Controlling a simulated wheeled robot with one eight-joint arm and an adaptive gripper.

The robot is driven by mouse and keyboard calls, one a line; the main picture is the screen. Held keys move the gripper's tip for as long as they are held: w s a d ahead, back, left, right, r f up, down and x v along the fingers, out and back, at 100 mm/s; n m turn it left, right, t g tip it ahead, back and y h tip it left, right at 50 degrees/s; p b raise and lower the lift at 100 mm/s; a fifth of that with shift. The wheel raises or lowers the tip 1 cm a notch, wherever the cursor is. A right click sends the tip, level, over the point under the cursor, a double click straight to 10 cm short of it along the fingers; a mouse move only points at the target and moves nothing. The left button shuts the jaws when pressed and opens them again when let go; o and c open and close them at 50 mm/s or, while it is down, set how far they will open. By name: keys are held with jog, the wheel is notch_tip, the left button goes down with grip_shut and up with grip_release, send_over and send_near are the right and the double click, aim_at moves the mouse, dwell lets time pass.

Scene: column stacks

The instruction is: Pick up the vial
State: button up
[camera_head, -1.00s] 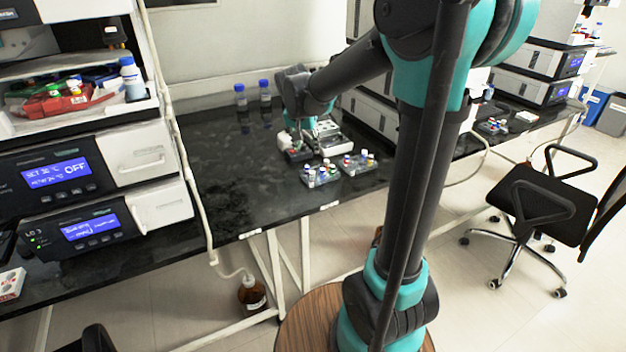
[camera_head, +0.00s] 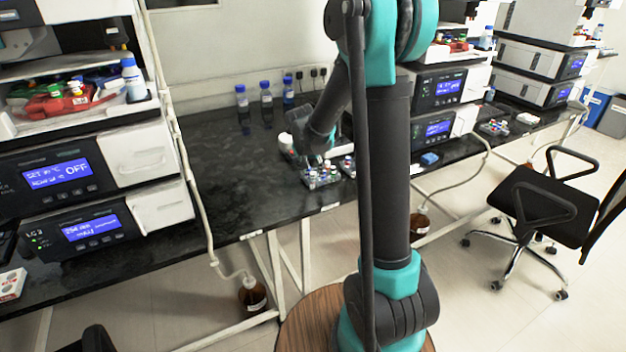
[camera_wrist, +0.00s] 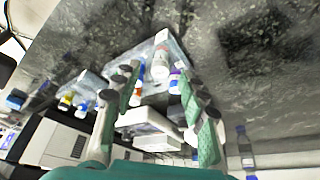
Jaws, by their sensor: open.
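Several small vials with coloured caps stand in a clear rack (camera_head: 320,182) near the front edge of the black bench. In the wrist view a white vial (camera_wrist: 160,64) with a pinkish label shows in this rack, between and beyond my fingertips. My gripper (camera_wrist: 158,82) is open, with one finger on each side of that vial; I cannot tell if either finger touches it. Other vials, with orange and purple-blue parts, show close beside the fingers. In the head view my gripper (camera_head: 318,158) is low over the rack and partly hides it.
A second group of vials (camera_head: 348,166) stands just right of the rack, partly behind my arm. Blue-capped bottles (camera_head: 266,92) stand at the back of the bench (camera_head: 215,165). The bench left of the rack is clear. Stacked instruments (camera_head: 437,105) stand to the right.

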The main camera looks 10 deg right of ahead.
aim_at(313, 174)
jog(key=shift+x, duration=0.8)
jog(key=c, duration=0.9)
jog(key=shift+r, duration=0.1)
notch_tip(313, 174, up, 20)
jog(key=shift+f, duration=0.1)
